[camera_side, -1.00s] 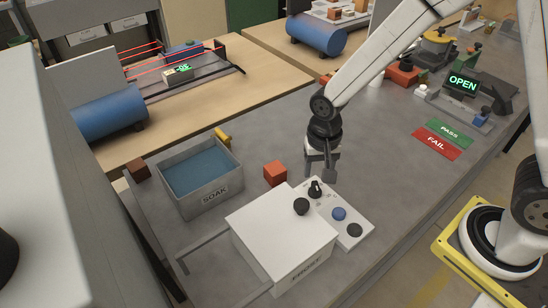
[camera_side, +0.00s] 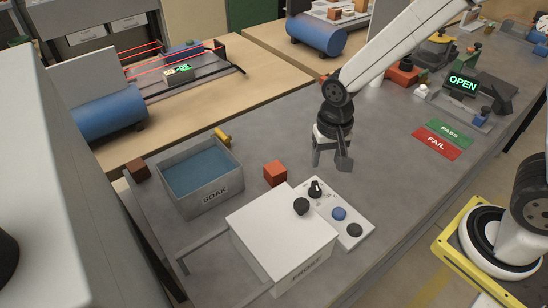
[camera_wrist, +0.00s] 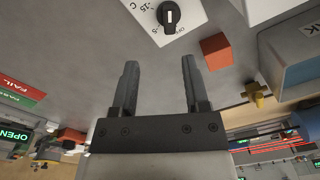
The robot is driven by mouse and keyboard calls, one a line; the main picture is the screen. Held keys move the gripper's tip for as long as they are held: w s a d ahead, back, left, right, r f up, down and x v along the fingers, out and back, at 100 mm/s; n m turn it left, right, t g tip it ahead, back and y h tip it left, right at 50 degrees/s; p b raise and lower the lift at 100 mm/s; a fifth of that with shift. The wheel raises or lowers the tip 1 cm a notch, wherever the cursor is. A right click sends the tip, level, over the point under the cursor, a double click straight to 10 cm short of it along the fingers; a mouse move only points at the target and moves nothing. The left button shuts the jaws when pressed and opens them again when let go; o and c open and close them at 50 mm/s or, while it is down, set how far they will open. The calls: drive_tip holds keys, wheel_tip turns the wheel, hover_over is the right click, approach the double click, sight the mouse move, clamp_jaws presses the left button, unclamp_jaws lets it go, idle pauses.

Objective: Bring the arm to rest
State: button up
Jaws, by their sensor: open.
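My gripper (camera_side: 329,160) hangs above the grey table, behind the white control panel with its dial. Its two fingers are apart with nothing between them. The wrist view shows the same open, empty fingers (camera_wrist: 160,80), with bare table behind them. The panel's black dial (camera_side: 315,188) also shows at the top of the wrist view (camera_wrist: 171,16). An orange-red hollow brick (camera_side: 275,174) stands on the table to the left of my gripper, apart from it. It also shows in the wrist view (camera_wrist: 216,51).
A grey SOAK bin (camera_side: 212,198) with blue liquid stands at left, a yellow piece (camera_side: 222,136) behind it. A white lidded box (camera_side: 280,235) is at the front. Green PASS (camera_side: 450,131) and red FAIL (camera_side: 436,144) mats lie to the right. An OPEN display (camera_side: 463,83) stands beyond them.

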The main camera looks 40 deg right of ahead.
drive_tip(key=s+d+r+n+t, duration=0.2)
drive_tip(key=s+d+n, duration=0.3)
drive_tip(key=d, duration=0.2)
drive_tip(key=shift+s+d+r, duration=0.35)
drive_tip(key=shift+s, duration=0.05)
idle(0.7)
